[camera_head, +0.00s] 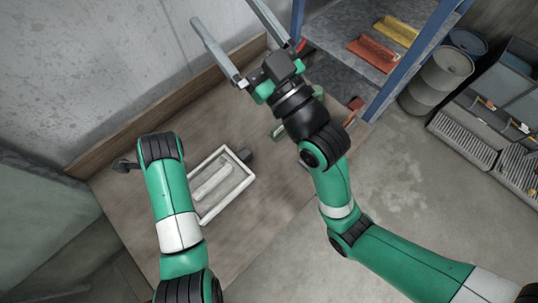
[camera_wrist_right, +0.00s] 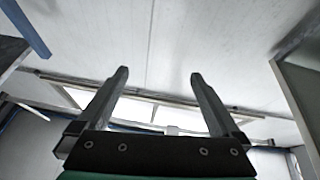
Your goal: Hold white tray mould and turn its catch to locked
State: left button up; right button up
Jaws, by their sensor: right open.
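The white tray mould (camera_head: 230,202) lies on the brown workbench, with a pale raised oblong form inside it. A small dark block (camera_head: 245,155) sits at its upper right edge; I cannot tell whether this is the catch or how it is turned. My left arm stands over the left side of the mould and covers part of it; its gripper is hidden. My right gripper (camera_head: 222,10) is open and empty, raised toward the wall, well away from the mould. Its two spread fingers also show in the right wrist view (camera_wrist_right: 159,73), with nothing between them.
The workbench (camera_head: 262,205) is bare right of the mould. A blue-framed shelf (camera_head: 345,50) holds orange (camera_head: 374,53) and yellow (camera_head: 397,31) trays. A drum (camera_head: 437,80) stands farther right.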

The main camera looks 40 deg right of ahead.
notch_tip(320, 180, down, 13)
jog(key=g, duration=1)
send_near(246, 158)
jog(key=shift+t, duration=0.3)
jog(key=x, duration=0.9)
jog(key=shift+w+f, duration=0.15)
jog(key=shift+f, duration=0.3)
